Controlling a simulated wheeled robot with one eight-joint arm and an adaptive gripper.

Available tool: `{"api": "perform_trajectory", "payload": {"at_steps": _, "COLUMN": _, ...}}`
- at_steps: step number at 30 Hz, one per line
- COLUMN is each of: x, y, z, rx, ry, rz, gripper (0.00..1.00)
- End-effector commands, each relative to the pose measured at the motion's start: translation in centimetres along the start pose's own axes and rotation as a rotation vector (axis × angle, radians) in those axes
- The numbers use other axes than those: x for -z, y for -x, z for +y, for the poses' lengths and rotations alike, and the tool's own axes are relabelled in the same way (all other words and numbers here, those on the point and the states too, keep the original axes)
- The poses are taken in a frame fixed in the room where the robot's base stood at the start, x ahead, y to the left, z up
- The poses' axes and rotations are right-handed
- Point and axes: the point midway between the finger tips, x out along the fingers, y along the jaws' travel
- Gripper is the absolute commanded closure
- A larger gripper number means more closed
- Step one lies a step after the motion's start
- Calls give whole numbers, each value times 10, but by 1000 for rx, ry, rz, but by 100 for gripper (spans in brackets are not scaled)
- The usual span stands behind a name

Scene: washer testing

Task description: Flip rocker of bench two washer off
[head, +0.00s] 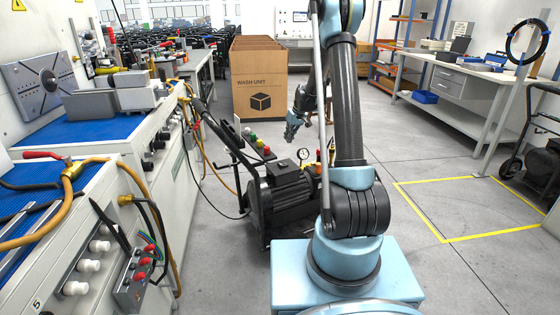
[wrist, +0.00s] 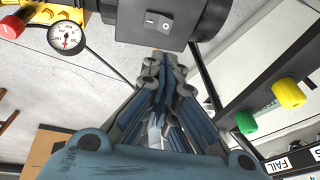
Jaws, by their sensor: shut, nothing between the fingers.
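A dark pressure washer (head: 282,192) stands on the floor beside the left benches; I cannot read a bench number on it. In the wrist view its dark grey housing (wrist: 205,22) crosses the top. A small rocker switch (wrist: 157,21) with white marks is set in that housing; I cannot tell which side is pressed. My gripper (wrist: 160,62) has its fingertips together and empty, just below the rocker in the picture. Whether they touch the housing is unclear. In the head view my gripper (head: 291,130) hangs beyond the washer, pointing down.
A round gauge (wrist: 66,36) with yellow and red fittings sits left of the housing. A panel with green and yellow knobs (wrist: 288,93) is at right, with a FAIL label (wrist: 277,164). A cardboard box (head: 258,80) stands behind. Floor at right is clear inside yellow lines (head: 470,207).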

Motion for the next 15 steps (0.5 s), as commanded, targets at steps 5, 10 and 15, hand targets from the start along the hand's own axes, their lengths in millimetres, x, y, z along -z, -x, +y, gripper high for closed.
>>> {"api": "perform_trajectory", "payload": {"at_steps": 5, "x": 0, "y": -2, "z": 0, "rx": 0, "ry": 0, "rz": 0, "gripper": 100}}
{"api": "perform_trajectory", "payload": {"at_steps": 10, "x": 0, "y": -15, "z": 0, "rx": 0, "ry": 0, "rz": 0, "gripper": 100}}
{"api": "perform_trajectory", "payload": {"at_steps": 15, "x": 1, "y": -40, "z": 0, "rx": 0, "ry": 1, "rz": 0, "gripper": 100}}
